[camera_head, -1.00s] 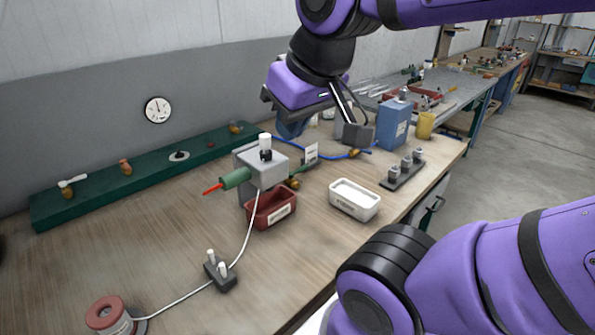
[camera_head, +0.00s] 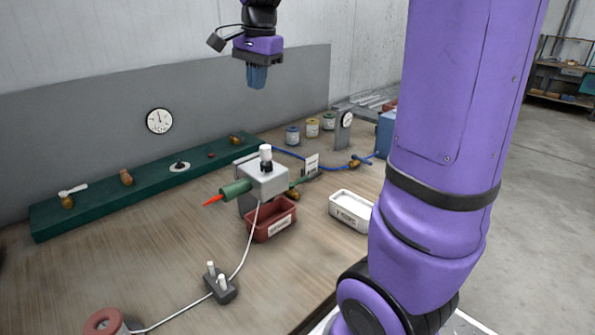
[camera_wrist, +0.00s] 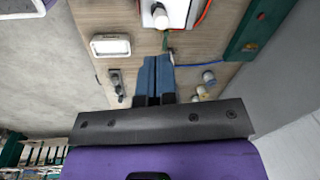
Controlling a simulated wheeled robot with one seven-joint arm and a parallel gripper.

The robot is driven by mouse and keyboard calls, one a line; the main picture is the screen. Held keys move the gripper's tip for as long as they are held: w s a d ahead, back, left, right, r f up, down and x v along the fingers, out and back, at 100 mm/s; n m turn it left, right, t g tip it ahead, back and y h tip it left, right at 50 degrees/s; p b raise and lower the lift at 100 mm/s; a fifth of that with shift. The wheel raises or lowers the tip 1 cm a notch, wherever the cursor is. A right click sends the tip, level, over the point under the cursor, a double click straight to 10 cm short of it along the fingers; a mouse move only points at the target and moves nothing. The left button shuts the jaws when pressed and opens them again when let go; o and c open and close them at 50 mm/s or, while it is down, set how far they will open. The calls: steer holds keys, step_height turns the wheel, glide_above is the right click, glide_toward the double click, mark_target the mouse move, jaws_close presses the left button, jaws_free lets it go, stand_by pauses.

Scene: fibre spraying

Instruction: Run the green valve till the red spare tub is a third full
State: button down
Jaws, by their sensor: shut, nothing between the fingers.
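A red tub (camera_head: 271,226) with a white label sits on the bench below the right side of a grey box (camera_head: 262,182) with a white-capped top. Its inside looks dark, and I cannot tell its fill level. A green handle-like part (camera_head: 300,182) with a brass fitting sticks out from the box's right side, above the tub. A green cylinder (camera_head: 236,189) with a red tip points left from the box. My gripper (camera_head: 257,80) hangs high behind the box, blue fingers pointing down. Its fingers are together and empty in the wrist view (camera_wrist: 155,75).
A white tub (camera_head: 351,210) stands right of the red one and also shows in the wrist view (camera_wrist: 111,46). A green rail (camera_head: 100,192) with brass fittings runs along the wall. Several jars (camera_head: 312,128) stand at the back. A cable crosses the bench front.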

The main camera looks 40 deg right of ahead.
mark_target(298, 182)
steer(key=w+d+f+m+g, duration=0.4)
steer(key=w+d+f+m, duration=1.2)
steer(key=w+d+f, duration=0.35)
steer(key=s+d+f+m, duration=0.1)
steer(key=f, duration=0.5)
steer(key=d+f+m+g, duration=0.1)
steer(key=d+f+m, duration=0.1)
steer(key=f, duration=0.5)
steer(key=s+d+f+m+g, duration=0.1)
steer(key=d+f+m, duration=0.1)
steer(key=f, duration=0.5)
steer(key=shift+s+d, duration=0.25)
steer(key=shift+s, duration=0.05)
steer(key=shift+s+r, duration=0.15)
steer(key=shift+s, duration=0.45)
steer(key=shift+s+r, duration=0.15)
steer(key=shift+s, duration=0.4)
steer(key=shift+s+f, duration=0.1)
steer(key=shift+s, duration=0.55)
